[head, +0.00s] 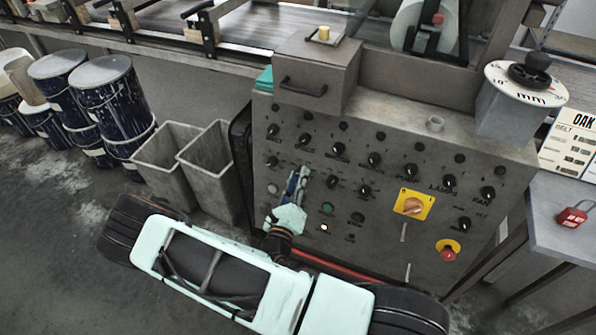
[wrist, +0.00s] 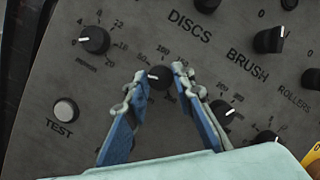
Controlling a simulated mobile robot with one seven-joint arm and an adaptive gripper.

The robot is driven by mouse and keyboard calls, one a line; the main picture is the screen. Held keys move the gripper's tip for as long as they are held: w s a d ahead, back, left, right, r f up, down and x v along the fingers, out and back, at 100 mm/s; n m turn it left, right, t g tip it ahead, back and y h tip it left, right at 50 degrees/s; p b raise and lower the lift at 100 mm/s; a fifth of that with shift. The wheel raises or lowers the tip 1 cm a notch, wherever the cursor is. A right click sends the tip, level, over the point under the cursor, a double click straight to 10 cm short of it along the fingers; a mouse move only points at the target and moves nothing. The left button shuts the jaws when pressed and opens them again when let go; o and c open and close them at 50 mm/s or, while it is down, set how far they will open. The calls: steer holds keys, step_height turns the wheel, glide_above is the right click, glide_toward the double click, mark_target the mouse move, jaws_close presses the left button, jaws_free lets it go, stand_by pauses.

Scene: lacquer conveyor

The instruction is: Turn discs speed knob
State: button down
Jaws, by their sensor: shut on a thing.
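A grey control panel (head: 285,120) carries rows of black knobs. In the wrist view, the discs speed knob (wrist: 159,78) is a small black round knob with a white pointer and a printed scale, below the DISCS lettering (wrist: 188,22). Its pointer mark faces the left of the picture. My gripper (wrist: 160,84) has its blue fingers on either side of this knob, shut on it. In the head view, my gripper (head: 298,176) reaches the panel's left part, and its fingers hide the knob.
Close by are another scaled knob (wrist: 95,39) on the left, one (wrist: 222,111) on the right and the TEST button (wrist: 66,110). A yellow-plated orange switch (head: 413,205) and a red button (head: 448,252) are at the panel's right. Grey bins (head: 205,165) stand to its left.

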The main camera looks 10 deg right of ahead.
steer(key=shift+s+d+n+y+p, duration=0.1)
steer(key=shift+n+y+p, duration=0.4)
steer(key=shift+n+p, duration=1)
steer(key=shift+n, duration=0.4)
steer(key=c, duration=1.6)
jaws_free()
steer(key=v, duration=1.2)
steer(key=shift+r, duration=0.1)
steer(key=shift+r+b, duration=0.1)
steer(key=shift+b, duration=0.2)
